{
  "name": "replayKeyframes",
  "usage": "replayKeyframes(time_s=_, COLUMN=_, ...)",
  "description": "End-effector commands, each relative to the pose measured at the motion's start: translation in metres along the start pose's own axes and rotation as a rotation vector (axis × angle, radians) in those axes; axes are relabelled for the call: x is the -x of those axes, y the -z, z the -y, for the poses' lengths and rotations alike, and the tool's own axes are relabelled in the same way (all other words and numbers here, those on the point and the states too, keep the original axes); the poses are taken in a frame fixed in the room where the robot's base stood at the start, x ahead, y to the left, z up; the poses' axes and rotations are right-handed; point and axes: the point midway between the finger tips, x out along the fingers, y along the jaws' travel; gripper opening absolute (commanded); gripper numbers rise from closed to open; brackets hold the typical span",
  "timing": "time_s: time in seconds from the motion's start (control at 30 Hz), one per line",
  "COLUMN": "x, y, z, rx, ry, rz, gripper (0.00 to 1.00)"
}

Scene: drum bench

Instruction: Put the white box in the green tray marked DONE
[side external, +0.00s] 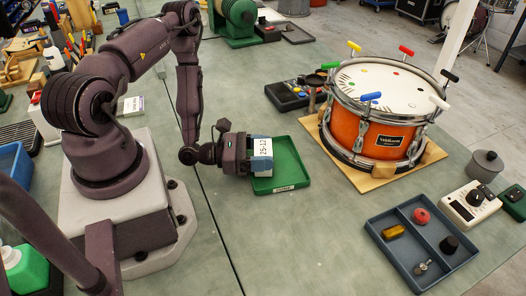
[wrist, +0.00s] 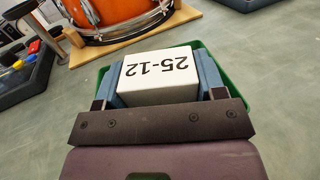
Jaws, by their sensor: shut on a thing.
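The white box (wrist: 158,76), marked 25-12, is between the blue fingers of my gripper (wrist: 160,82) in the wrist view. My gripper is shut on it. In the wrist view the green tray (wrist: 240,79) shows behind and beside the box. I cannot tell whether the box touches the tray floor.
An orange drum (side external: 382,137) on a wooden board (side external: 428,157) stands right of the tray. A grey divided tray (side external: 420,245) with small parts lies at the front right. The bench in front of the green tray is clear.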

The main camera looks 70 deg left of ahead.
Motion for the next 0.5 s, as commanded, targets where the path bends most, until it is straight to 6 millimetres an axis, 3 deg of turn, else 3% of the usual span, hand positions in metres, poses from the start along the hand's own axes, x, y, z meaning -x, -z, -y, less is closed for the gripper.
replayKeyframes(time_s=0.1, x=-0.0001, y=0.0028, z=-0.0001, rx=0.0, ry=0.0, rz=0.001, gripper=0.38)
replayKeyframes(time_s=0.13, x=-0.0001, y=0.0029, z=-0.0002, rx=0.0, ry=0.0, rz=0.0, gripper=0.68)
replayKeyframes(time_s=0.23, x=-0.0001, y=0.0025, z=-0.0002, rx=0.0, ry=0.0, rz=0.0, gripper=0.89)
replayKeyframes(time_s=0.5, x=-0.0001, y=0.0017, z=-0.0001, rx=0.0, ry=0.0, rz=0.0, gripper=0.89)
